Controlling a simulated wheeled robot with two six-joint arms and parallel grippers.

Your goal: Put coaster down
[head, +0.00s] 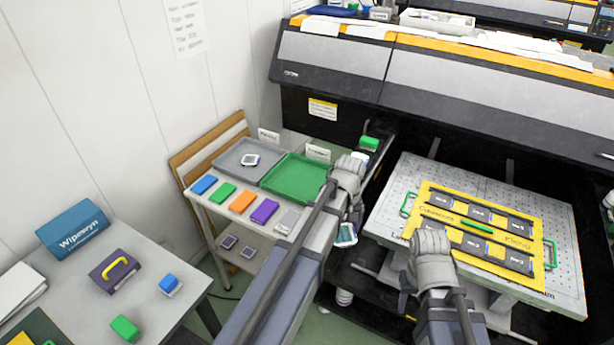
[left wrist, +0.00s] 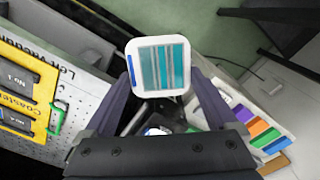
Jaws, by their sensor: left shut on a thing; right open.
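My left gripper (head: 347,222) is shut on a coaster (head: 346,236), holding it in the air in the gap between the side table and the perforated plate. In the left wrist view the coaster (left wrist: 160,66) is white-rimmed with teal stripes, between the fingertips (left wrist: 160,88). A green tray (head: 318,163) on the side table looks empty, up and left of my left gripper. A grey tray (head: 226,166) beside it holds another white coaster (head: 250,160). My right gripper (head: 405,303) is open and low at the front edge of the perforated plate; its fingers are partly hidden.
The perforated plate (head: 392,187) bears a yellow jig (head: 430,194) with dark slots. Blue, green, orange and purple blocks line the side table's front. A large printer (head: 450,85) stands behind. A grey table (head: 150,255) with a Wipewyn box (head: 73,229) is at left.

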